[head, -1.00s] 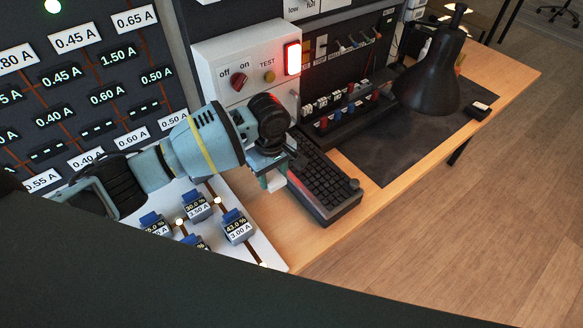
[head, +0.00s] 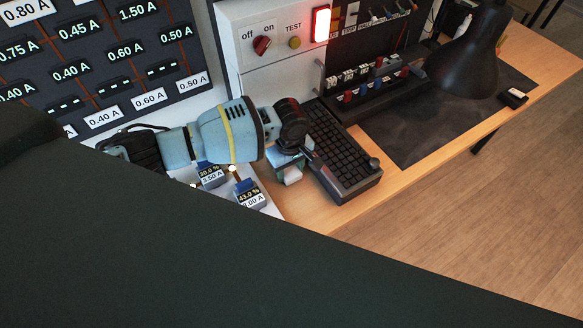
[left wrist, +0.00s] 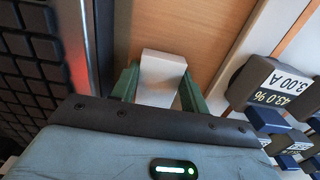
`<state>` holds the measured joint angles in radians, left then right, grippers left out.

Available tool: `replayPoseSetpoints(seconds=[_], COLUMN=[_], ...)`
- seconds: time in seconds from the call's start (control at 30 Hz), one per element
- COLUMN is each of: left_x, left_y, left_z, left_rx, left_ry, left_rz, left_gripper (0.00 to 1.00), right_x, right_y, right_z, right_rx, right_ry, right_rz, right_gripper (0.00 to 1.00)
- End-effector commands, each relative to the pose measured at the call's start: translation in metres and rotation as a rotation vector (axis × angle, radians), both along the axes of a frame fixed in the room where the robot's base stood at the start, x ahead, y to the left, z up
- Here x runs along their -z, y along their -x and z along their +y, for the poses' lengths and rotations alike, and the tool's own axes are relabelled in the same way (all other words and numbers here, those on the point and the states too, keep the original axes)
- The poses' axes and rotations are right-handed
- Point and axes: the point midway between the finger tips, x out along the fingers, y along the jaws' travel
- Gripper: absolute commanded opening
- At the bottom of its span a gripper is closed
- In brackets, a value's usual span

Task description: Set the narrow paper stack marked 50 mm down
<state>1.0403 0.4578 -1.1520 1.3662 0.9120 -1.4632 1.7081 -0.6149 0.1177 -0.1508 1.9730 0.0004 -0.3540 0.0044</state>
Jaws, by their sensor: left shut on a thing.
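My left gripper (head: 288,166) is shut on a small white block, the narrow paper stack (head: 293,176), beside the keypad's left edge. In the left wrist view the white stack (left wrist: 162,72) sits between the two green fingers, over bare wooden bench top (left wrist: 190,30). No 50 mm mark is readable on it. I cannot tell whether its lower end touches the bench. My right gripper is not in view.
A black keyboard-like unit (head: 345,160) stands close on the right. A white board with blue-topped meter blocks (head: 248,192) lies on the left. Behind is a white switch box (head: 270,75) with a lit red lamp (head: 321,24). A dark mat (head: 425,125) and black lamp (head: 470,60) are farther right.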

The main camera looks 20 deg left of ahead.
Motion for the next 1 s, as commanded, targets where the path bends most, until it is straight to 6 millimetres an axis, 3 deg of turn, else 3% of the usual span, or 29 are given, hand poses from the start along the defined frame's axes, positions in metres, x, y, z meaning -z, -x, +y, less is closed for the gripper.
replayPoseSetpoints(seconds=[0.47,0.5,0.67,1.0], left_x=[0.0071,0.0078,0.0073,0.0041], left_y=[-0.0004,-0.0003,-0.0006,-0.0012], left_z=[-0.0001,-0.0001,0.0001,0.0004], left_rx=[0.0,0.0,0.0,0.0], left_ry=[0.001,0.001,0.0,0.0], left_rz=[-0.002,-0.001,-0.002,-0.004], left_gripper=[0.18,0.46,0.67,0.67], right_x=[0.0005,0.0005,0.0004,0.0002], right_y=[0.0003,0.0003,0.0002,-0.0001], right_z=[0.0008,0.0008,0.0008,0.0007], right_rx=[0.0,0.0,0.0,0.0], right_ry=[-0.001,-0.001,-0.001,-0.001], right_rz=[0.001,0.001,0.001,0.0], right_gripper=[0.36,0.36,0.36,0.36])
